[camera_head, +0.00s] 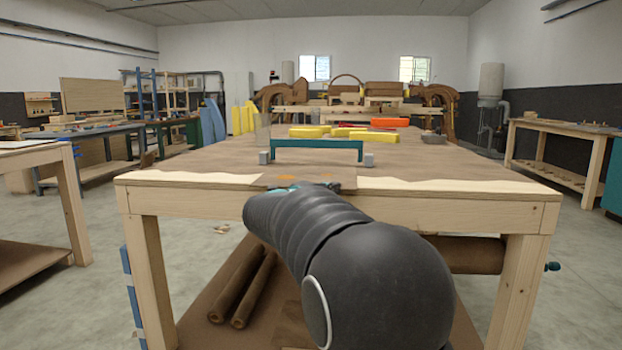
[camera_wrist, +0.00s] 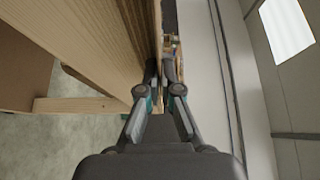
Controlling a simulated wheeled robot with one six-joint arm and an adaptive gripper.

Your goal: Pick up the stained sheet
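The stained sheet (camera_head: 344,178) is a thin brown piece with orange marks. It lies on the front edge of the workbench (camera_head: 215,165), with its near part sticking out past the edge. In the wrist view I see it almost edge-on as a thin brown strip (camera_wrist: 157,25) beside the bench timber. My gripper (camera_wrist: 160,75) has its two fingers close together, one on each face of the sheet's edge, and looks shut on it. In the head view my dark arm hides most of my gripper, and only a bit of teal shows under the sheet's front.
Yellow pieces (camera_head: 305,132) and an orange block (camera_head: 389,123) lie farther back. Brown rolls (camera_head: 235,283) lie on the shelf below. Floor is free on both sides.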

